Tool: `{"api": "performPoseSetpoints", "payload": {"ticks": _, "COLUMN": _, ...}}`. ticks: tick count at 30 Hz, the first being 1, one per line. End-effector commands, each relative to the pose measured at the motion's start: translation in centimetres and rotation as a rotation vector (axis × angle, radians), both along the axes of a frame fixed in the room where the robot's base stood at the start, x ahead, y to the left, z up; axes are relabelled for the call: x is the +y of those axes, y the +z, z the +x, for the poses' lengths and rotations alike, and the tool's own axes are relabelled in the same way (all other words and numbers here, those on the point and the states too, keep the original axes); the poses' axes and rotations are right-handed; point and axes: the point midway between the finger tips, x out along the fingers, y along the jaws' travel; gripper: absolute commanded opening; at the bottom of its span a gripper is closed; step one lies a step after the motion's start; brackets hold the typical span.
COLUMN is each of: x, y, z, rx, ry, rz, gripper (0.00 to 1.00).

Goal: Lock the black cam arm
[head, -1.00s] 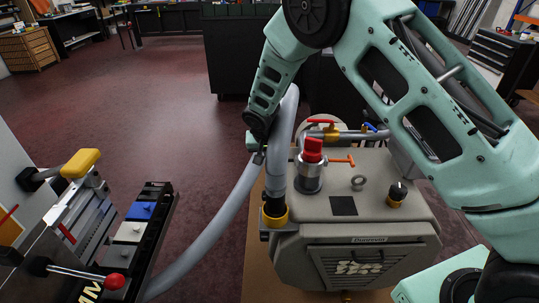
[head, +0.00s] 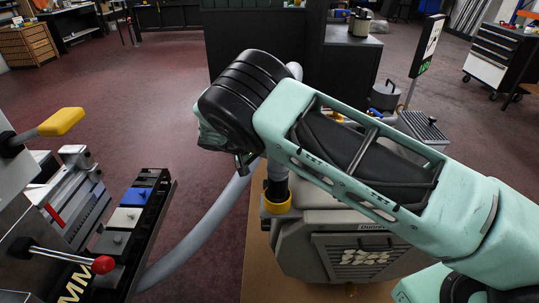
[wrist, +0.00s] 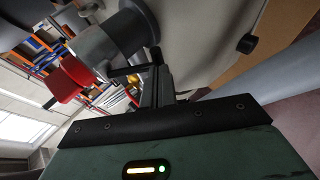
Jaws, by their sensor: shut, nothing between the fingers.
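My gripper shows in the wrist view (wrist: 155,88) with its narrow dark fingers together and empty. In the head view the gripper (head: 245,166) hangs beside the upright hose pipe, partly hidden by my wrist. In the wrist view a grey cylindrical fitting (wrist: 95,45) with a red handle (wrist: 70,80) is just beyond the fingers. A thin black bar (wrist: 126,72) lies close beside the fingertips; I cannot tell whether it is the black cam arm or whether it touches them. In the head view my arm hides the fitting.
The grey pump housing (head: 365,262) stands below my arm, with a yellow collar (head: 277,203) at the pipe's foot. The grey hose (head: 205,225) curves down left. At left are a yellow handle (head: 60,122), a red knob (head: 103,265) and a blue block (head: 138,195).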

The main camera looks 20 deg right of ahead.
Motion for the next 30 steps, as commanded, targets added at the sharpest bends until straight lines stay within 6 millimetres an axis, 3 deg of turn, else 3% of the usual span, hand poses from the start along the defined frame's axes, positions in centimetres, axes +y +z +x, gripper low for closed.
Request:
{"api": "performPoseSetpoints", "payload": {"ticks": 9, "x": -0.62, "y": -1.31, "z": -0.2, "rx": 0.024, "ry": -0.001, "rz": -0.073, "gripper": 0.0}}
{"api": "performPoseSetpoints", "payload": {"ticks": 30, "x": -0.82, "y": -1.54, "z": -0.24, "rx": 0.023, "ry": 0.0, "rz": -0.069, "gripper": 0.0}}
